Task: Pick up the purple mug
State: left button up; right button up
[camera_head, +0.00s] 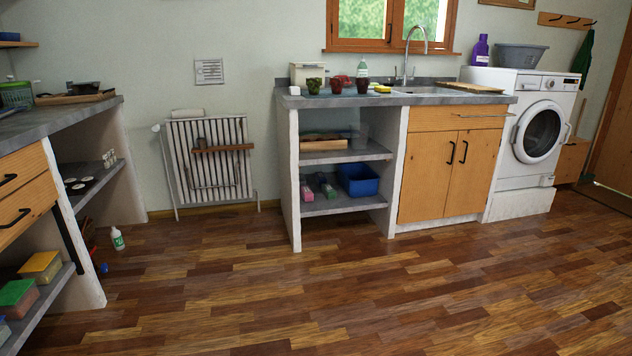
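I cannot make out a clearly purple mug in the head view. Two small dark reddish cups or mugs, one on the left (336,86) and one on the right (362,86), stand on the grey masonry counter (425,99) left of the sink. They are too small to tell their exact colour. A dark green mug-like thing (315,86) stands just left of them. Neither of my grippers is in view.
The sink (412,90) and tap (406,60) lie right of the cups. A purple bottle (481,51) and grey basin (520,57) stand on the washing machine (523,130). A left counter (45,123) is nearer. The wooden floor (330,290) between is mostly clear.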

aim_at(362, 83)
jog(key=i, duration=2.65)
